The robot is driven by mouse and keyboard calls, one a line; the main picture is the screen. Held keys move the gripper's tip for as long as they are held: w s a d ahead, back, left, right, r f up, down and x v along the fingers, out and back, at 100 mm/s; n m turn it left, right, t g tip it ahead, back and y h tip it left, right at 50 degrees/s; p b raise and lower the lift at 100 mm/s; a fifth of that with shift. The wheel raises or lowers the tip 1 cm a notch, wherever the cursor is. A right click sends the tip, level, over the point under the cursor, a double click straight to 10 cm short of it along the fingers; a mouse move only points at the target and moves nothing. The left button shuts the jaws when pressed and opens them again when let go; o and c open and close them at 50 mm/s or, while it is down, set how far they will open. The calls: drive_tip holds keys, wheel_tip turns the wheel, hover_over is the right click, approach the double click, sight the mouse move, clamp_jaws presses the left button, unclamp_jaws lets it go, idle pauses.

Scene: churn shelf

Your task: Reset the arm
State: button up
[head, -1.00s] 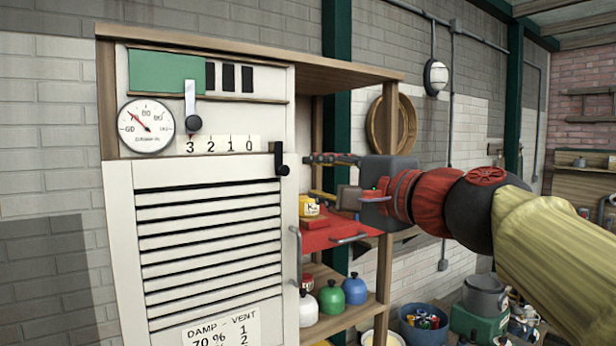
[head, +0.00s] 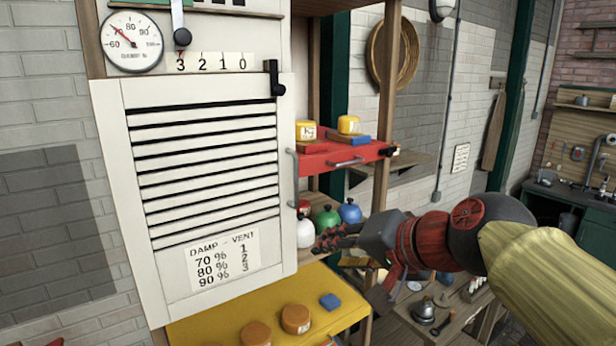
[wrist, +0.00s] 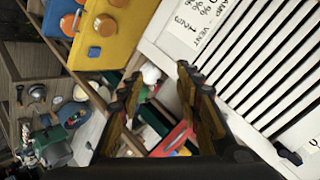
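My gripper (head: 326,238) points left in the head view, in front of the shelf's lower right part, level with the coloured bottles. In the wrist view its two dark, yellowish fingers (wrist: 158,92) stand apart with nothing held between them. Behind the gap show a white bottle and the red tray. The white louvred panel (head: 205,258) is close to the fingertips' left in the head view. I cannot tell the exact gap between them.
A yellow board (head: 215,328) with orange discs lies lower. A cluttered bench (head: 455,318) is below my arm. Dial (head: 132,42) and black latch (head: 275,78) are above.

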drive_tip(key=s+d+f+n+g+h+b, duration=0.1)
drive_tip(key=s+d+f+h+b, duration=0.1)
drive_tip(key=s+f, duration=0.4)
drive_tip(key=s+d+f+n+g+h+b, duration=0.1)
drive_tip(key=s+d+f+b, duration=0.4)
drive_tip(key=f, duration=1.1)
drive_tip(key=s+d+f+n+g+h+b, duration=0.2)
drive_tip(key=s+d+f, duration=0.4)
drive_tip(key=f, duration=0.5)
drive_tip(key=shift+s+d+f+h+b, duration=0.35)
drive_tip(key=shift+s+h+b, duration=0.35)
drive_tip(key=shift+s, duration=0.25)
